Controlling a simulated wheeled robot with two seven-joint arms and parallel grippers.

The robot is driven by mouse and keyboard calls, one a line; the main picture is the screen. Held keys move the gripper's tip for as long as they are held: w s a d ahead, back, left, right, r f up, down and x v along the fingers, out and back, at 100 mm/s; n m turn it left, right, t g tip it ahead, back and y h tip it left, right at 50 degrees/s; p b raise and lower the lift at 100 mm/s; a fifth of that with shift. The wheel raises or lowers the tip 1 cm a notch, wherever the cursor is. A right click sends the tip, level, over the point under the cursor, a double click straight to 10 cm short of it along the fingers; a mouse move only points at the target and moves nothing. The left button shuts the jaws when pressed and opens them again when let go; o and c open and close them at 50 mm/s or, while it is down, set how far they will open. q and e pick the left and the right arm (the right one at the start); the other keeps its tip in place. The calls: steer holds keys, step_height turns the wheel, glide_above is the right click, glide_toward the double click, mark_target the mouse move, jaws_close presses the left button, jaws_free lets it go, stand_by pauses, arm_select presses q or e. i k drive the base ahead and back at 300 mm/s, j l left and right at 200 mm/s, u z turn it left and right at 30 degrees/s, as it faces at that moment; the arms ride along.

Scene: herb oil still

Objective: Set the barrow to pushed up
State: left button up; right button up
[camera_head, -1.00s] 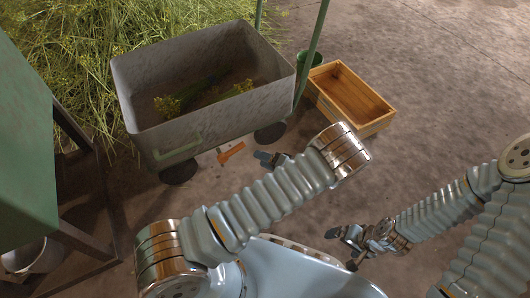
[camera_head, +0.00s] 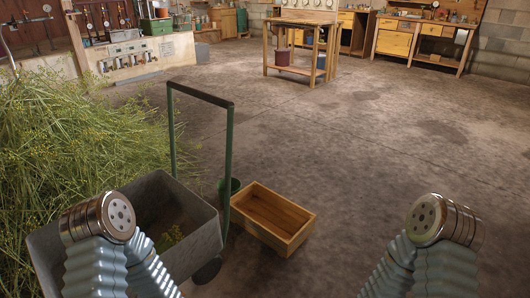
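The barrow (camera_head: 205,240) is a grey metal tub on dark wheels at the lower left, with some green herb stalks inside. Its green upright handle frame (camera_head: 229,160) with a dark crossbar (camera_head: 200,95) rises at the far side of the tub. My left arm covers part of the tub's near side. My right arm stands at the lower right over bare floor. Neither gripper shows in this view, so I cannot see their fingers.
A heap of cut herbs (camera_head: 75,150) lies left of the barrow. A wooden table (camera_head: 293,70) stands at the back. Floor to the right is clear.

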mark_target(197, 256)
steer(key=k+j+u, duration=0.1)
steer(key=j+u, duration=0.45)
steer(key=u, duration=0.15)
steer(key=j+u, duration=0.35)
steer(key=k, duration=0.05)
